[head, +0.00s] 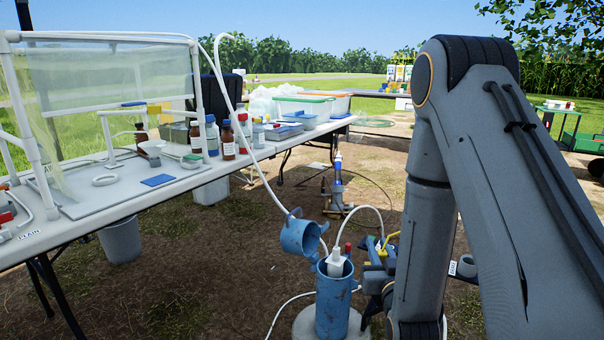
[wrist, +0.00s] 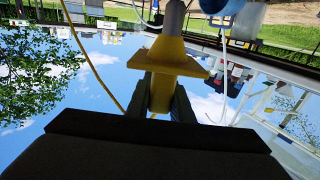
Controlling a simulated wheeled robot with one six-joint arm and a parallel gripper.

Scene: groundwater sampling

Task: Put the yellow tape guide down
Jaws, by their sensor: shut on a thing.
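The yellow tape guide (wrist: 170,57) is between the dark fingers of my gripper (wrist: 160,92) in the wrist view, with its flat flange beyond the fingertips. My gripper is shut on it. In the head view the yellow guide (head: 390,246) shows partly, and my gripper (head: 376,275) is largely hidden behind my forearm. It is just right of the blue well casing (head: 333,305). I cannot tell whether the guide touches anything below it.
The casing's blue cap (head: 300,236) is swung open to the left. A white fitting (head: 335,262) with a white tube sits at the casing mouth. A long table (head: 110,208) with bottles and bins stands left. Bare ground (head: 245,240) lies between.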

